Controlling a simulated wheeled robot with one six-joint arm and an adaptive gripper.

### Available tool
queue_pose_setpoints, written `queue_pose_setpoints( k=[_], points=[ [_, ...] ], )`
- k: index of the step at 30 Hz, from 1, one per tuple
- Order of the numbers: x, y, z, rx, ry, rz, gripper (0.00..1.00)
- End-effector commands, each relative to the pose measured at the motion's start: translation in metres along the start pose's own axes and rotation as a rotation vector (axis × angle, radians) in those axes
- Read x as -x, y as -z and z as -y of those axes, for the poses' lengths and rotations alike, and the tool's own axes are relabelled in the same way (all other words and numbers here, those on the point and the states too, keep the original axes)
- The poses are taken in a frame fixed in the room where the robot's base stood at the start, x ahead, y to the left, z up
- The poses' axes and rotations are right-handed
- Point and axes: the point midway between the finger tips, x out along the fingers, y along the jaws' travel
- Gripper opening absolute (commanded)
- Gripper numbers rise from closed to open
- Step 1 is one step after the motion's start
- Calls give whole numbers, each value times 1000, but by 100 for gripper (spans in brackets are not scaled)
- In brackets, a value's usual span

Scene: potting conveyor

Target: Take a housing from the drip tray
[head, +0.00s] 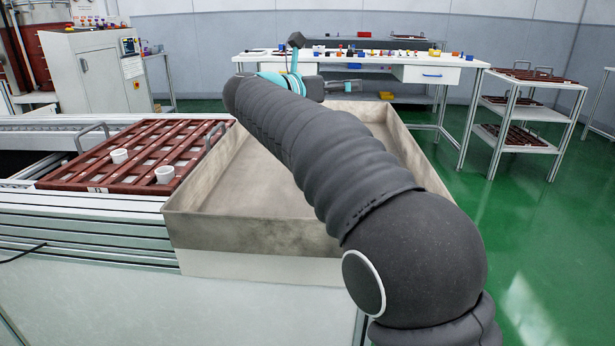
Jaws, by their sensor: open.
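The drip tray (205,187) is a large, shallow, stained beige-grey tray with raised walls, in the middle of the head view. Its visible floor is bare; my arm crosses in front of it and hides much of its inside.
The carrier has metal handles (92,137) and lies on a conveyor (90,205). A white workbench (430,72) with small coloured parts stands behind. A shelf cart (515,105) with more carriers is at right. Green floor (540,225) is open at right.

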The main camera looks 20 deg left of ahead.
Motion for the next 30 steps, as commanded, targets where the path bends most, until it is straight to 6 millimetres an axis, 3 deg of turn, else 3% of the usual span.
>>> queue_pose_setpoints(
  k=[1, 6, 9, 12, 16, 30],
  points=[
    [25, 25, -20, -57, 31, -67, 67],
    [97, 92, -46, -201, 168, -262, 67],
    [126, 115, -52, -234, 224, -323, 67],
    [141, 128, -54, -249, 256, -355, 67],
    [141, 135, -52, -255, 272, -368, 67],
    [93, 159, -37, -254, 272, -367, 67]
  ],
)
